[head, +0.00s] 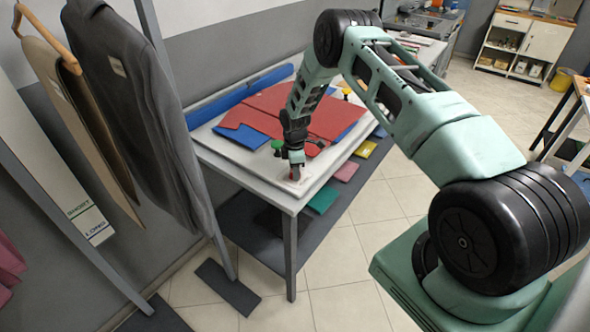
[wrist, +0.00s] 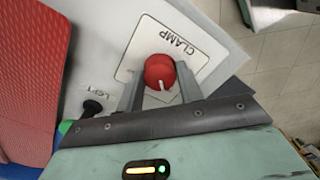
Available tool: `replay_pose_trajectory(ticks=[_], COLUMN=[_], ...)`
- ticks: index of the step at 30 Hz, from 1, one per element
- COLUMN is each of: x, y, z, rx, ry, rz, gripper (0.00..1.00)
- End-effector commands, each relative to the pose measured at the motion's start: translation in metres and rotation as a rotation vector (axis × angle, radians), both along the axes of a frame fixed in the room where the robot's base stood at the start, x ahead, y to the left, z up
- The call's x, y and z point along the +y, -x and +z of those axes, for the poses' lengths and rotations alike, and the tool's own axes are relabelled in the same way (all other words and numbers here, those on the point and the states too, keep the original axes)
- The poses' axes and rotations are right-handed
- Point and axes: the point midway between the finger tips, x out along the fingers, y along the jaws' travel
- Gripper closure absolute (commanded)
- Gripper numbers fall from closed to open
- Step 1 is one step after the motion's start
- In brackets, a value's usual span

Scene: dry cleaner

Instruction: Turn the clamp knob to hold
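The red clamp knob (wrist: 159,70) has a white pointer line, which points toward my gripper in the wrist view. It sits on a white plate (wrist: 183,40) marked CLAMP, with the lettering upside down. Hold markings cannot be made out. My gripper (wrist: 160,74) has one finger on each side of the knob, with the tips close to its sides. I cannot tell whether they press on it. In the head view my gripper (head: 296,174) is low over the near corner of the white table (head: 240,166) and mostly hides the knob.
A black knob (wrist: 93,107) stands beside a small label left of the plate. Red cloth (head: 290,108) over blue pieces covers the tabletop behind my gripper. A green knob (head: 277,144) stands close by. Tiled floor right of the table is clear.

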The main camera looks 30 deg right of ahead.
Motion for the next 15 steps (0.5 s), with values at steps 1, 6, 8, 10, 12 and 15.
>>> replay_pose_trajectory(ticks=[1, 6, 8, 10, 12, 15], x=[0.0000, -0.0001, -0.0001, -0.0002, -0.0002, -0.0003], y=[0.0000, -0.0002, -0.0003, -0.0007, -0.0008, -0.0005], z=[0.0002, -0.0003, -0.0007, -0.0012, -0.0019, -0.0033], rx=[0.000, 0.000, -0.001, -0.002, -0.002, -0.002], ry=[0.000, 0.000, 0.000, 0.001, 0.001, 0.001], rz=[0.000, -0.010, -0.021, -0.042, -0.072, -0.132], gripper=[0.86, 0.86, 0.86, 0.86, 0.86, 0.86])
